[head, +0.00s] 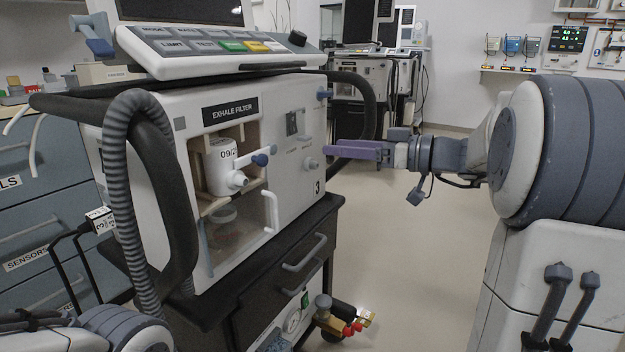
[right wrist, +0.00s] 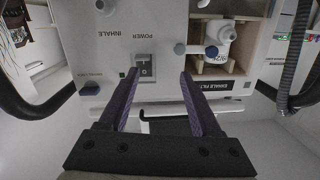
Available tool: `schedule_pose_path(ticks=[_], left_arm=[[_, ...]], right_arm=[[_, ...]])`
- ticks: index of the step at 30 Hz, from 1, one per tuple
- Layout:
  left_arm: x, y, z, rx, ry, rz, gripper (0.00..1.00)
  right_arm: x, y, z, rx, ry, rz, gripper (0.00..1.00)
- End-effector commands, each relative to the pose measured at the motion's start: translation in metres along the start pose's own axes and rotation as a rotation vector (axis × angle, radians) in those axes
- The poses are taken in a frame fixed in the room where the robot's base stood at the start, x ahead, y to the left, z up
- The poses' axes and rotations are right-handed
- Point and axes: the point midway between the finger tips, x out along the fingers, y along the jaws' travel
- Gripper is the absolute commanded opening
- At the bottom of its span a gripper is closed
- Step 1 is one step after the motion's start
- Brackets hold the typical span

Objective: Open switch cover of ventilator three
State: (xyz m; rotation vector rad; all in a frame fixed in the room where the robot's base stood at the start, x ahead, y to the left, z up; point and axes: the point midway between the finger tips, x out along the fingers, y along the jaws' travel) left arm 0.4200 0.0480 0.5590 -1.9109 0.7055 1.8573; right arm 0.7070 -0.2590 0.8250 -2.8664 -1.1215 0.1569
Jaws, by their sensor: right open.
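The ventilator (head: 310,165) with the number 3 on its front stands left of centre in the head view. Its small power switch (head: 292,123) sits on the upper right of the white front panel. In the right wrist view the switch (right wrist: 145,66) shows beside the word POWER, between the purple fingers. I cannot clearly tell a separate cover or its position. My right gripper (head: 352,150) is open and empty, its fingers pointing at the front panel. In the right wrist view the fingertips (right wrist: 160,73) lie either side of the switch, apparently apart from it. My left gripper is out of view.
Beside the switch is the exhale filter bay (head: 232,165) with its open front door (head: 240,228). Knobs (head: 310,164) stick out from the panel. A thick corrugated hose (head: 118,170) hangs at the left. Open floor (head: 410,260) lies right of the cart.

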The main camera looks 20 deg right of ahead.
Motion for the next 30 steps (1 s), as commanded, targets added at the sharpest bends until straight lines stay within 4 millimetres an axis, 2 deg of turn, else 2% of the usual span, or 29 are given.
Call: schedule_pose_path(ticks=[1,5,8,11,21,25,30], left_arm=[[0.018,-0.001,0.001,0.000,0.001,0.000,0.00],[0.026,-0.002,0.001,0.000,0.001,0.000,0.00],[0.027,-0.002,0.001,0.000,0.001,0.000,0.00],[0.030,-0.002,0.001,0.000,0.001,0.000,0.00],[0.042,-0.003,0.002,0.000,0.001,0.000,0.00],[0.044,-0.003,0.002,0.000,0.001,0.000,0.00],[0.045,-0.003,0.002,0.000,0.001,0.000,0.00]], right_arm=[[-0.008,0.011,0.011,-0.029,0.027,0.025,0.65],[-0.018,0.023,0.009,-0.079,0.068,0.058,0.65],[-0.016,0.025,0.007,-0.093,0.078,0.064,0.65],[-0.004,0.025,0.006,-0.094,0.077,0.061,0.65],[0.059,0.028,0.001,-0.091,0.076,0.060,0.65],[0.074,0.029,-0.001,-0.092,0.077,0.061,0.65],[0.083,0.030,-0.002,-0.090,0.077,0.064,0.65]])
